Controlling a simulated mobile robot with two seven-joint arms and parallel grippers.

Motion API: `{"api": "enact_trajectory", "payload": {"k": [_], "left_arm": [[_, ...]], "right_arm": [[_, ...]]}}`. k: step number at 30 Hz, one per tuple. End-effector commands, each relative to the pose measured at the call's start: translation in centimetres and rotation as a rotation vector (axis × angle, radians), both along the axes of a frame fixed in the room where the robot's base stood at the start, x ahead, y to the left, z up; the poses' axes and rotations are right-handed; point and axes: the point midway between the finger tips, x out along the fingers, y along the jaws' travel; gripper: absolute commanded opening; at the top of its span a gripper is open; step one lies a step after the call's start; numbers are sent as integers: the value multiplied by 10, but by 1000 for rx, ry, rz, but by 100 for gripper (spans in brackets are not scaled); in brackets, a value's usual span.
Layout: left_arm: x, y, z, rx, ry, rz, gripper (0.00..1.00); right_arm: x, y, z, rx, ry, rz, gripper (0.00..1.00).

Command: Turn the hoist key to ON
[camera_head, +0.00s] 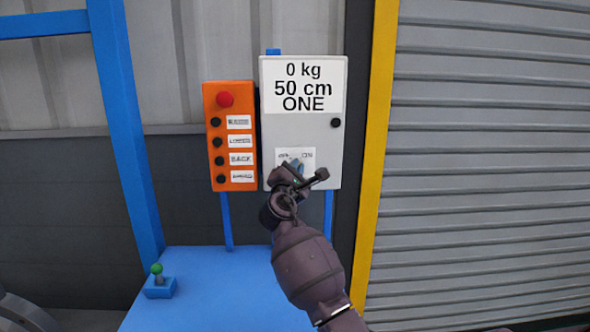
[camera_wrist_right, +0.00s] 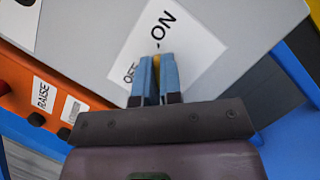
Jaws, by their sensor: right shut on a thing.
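The grey control box (camera_head: 335,150) hangs upright ahead, with a white OFF/ON label (camera_head: 308,156) low on its front. The label also shows tilted in the wrist view (camera_wrist_right: 190,40). My right gripper (camera_head: 293,164) is at this label, and its blue fingers (camera_wrist_right: 158,59) are shut on the hoist key between OFF and ON. The key is almost wholly hidden by the fingers, so its exact angle cannot be told. My left gripper is not in view.
An orange panel (camera_head: 207,98) with a red button (camera_head: 225,99) and several black buttons stands close left of the box. A blue table (camera_head: 215,285) below carries a green-knobbed lever (camera_head: 157,275). A yellow post (camera_head: 374,150) and grey shutter (camera_head: 490,150) are right.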

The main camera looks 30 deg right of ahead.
Motion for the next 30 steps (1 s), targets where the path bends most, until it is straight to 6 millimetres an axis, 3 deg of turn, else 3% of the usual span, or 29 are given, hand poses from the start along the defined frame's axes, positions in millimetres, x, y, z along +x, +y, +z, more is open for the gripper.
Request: {"api": "enact_trajectory", "payload": {"k": [8,9,13,23,30], "left_arm": [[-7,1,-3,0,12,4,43],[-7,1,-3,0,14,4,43],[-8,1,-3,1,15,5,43],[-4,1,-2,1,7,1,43],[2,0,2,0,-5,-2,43]], "right_arm": [[0,-1,6,-4,-8,-1,0],[0,-1,6,-4,-8,-1,12],[0,-2,5,-3,-7,-2,32],[-2,1,1,-3,-1,0,32],[-22,23,-8,0,-2,0,32]]}}
